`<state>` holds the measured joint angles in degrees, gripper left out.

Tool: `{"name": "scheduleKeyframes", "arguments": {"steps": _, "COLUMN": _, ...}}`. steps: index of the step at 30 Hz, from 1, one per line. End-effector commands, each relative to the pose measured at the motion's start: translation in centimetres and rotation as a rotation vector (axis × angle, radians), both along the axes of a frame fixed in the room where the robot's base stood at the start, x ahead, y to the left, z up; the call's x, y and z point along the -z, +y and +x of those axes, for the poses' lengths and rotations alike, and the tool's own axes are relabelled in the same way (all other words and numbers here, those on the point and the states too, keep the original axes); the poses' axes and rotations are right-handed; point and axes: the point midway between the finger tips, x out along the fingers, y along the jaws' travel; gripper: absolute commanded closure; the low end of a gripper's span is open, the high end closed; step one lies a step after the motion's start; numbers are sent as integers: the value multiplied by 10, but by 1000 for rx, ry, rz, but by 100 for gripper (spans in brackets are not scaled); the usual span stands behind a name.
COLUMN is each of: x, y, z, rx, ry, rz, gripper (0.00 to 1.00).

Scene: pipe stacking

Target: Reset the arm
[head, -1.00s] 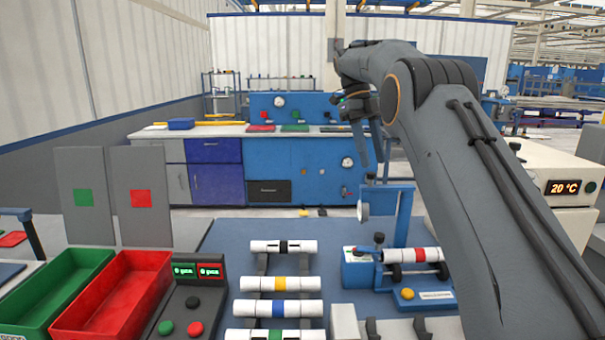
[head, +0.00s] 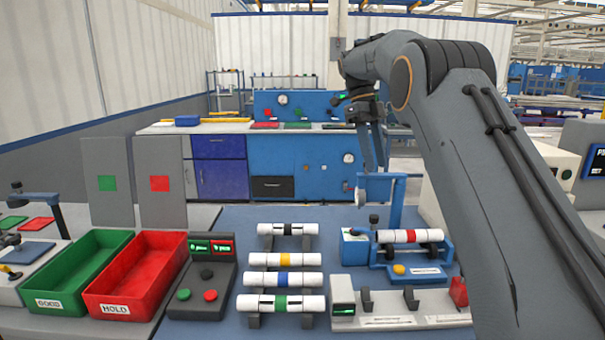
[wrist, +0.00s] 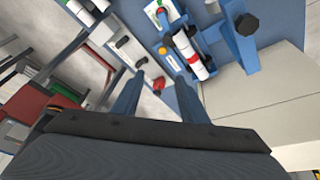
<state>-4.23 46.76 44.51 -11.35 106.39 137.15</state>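My gripper (head: 374,165) hangs from the raised arm, fingers pointing down, above the back of the blue bench mat. Its two fingers are apart with nothing held; the wrist view also shows the empty gap (wrist: 156,82). A white pipe with a red band (head: 411,236) lies in the blue test fixture (head: 440,256), in front of and below my gripper. Pipes with black (head: 288,229), yellow (head: 283,259), blue (head: 283,278) and green (head: 280,303) bands lie in a row on the rack to the left.
A green bin (head: 45,287) and a red bin (head: 95,303) stand at the left beside a button box (head: 203,287). A gauge station with a red block (head: 458,292) lies at the front right. A beige cabinet (head: 556,175) stands behind my arm.

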Motion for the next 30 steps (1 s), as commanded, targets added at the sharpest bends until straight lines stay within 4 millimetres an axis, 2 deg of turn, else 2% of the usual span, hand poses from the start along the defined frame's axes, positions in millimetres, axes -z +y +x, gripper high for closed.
{"name": "scheduleKeyframes", "arguments": {"steps": 8, "x": 20, "y": -5, "z": -14, "rx": -245, "ry": 20, "rz": 93, "gripper": 61}}
{"name": "scheduleKeyframes", "arguments": {"steps": 14, "x": 46, "y": -7, "z": -41, "rx": -549, "ry": 36, "rz": 196, "gripper": 61}}
{"name": "scheduleKeyframes", "arguments": {"steps": 20, "x": 85, "y": -7, "z": -92, "rx": -965, "ry": 46, "rz": 315, "gripper": 61}}
{"name": "scheduleKeyframes", "arguments": {"steps": 23, "x": 105, "y": -6, "z": -123, "rx": -1173, "ry": 47, "rz": 362, "gripper": 61}}
{"name": "scheduleKeyframes", "arguments": {"steps": 30, "x": 155, "y": -4, "z": -215, "rx": -1663, "ry": 49, "rz": 431, "gripper": 61}}
